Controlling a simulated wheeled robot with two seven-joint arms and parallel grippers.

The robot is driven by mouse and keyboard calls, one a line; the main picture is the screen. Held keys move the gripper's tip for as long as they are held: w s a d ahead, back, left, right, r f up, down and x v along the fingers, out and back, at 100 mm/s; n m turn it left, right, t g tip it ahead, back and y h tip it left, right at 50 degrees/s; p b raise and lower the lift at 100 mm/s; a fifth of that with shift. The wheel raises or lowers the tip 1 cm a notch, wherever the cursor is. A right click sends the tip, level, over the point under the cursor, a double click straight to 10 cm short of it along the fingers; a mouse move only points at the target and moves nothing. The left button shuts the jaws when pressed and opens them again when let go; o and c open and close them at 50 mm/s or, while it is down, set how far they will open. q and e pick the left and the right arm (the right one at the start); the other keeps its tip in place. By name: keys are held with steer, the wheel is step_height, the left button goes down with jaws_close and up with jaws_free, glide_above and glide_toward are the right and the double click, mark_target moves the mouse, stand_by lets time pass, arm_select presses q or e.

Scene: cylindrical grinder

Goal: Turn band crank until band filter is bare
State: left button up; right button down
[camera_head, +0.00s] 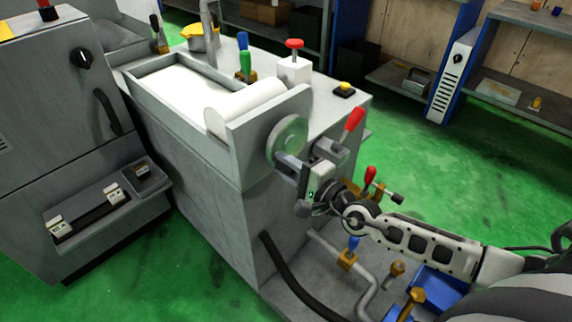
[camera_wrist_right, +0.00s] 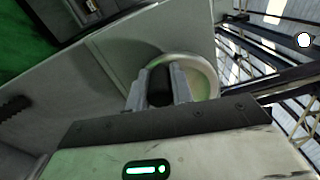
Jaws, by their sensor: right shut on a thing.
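The band crank (camera_head: 287,137) is a pale round wheel on the end face of the grey filter tank. In the right wrist view the wheel (camera_wrist_right: 207,75) stands behind the fingers. My right gripper (camera_head: 291,168) is at the wheel's lower right; it is shut on the crank's dark handle (camera_wrist_right: 160,88), which is between the fingers in the wrist view and mostly hidden in the head view. The band filter (camera_head: 178,88) is a white sheet lying in the tank's trough, with a white roll at the crank end. The sheet looks clean and plain. My left gripper is not in view.
A red-handled lever (camera_head: 350,122) rises close to my right gripper. A red-topped valve (camera_head: 294,50) and a yellow button (camera_head: 345,88) sit on the tank top. Pipes and blue fittings lie below my right arm. The green floor (camera_head: 440,140) to the right is open.

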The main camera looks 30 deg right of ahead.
steer(key=shift+d, duration=0.1)
steer(key=c, duration=1.2)
jaws_free()
steer(key=shift+c, duration=0.2)
steer(key=v, duration=1.6)
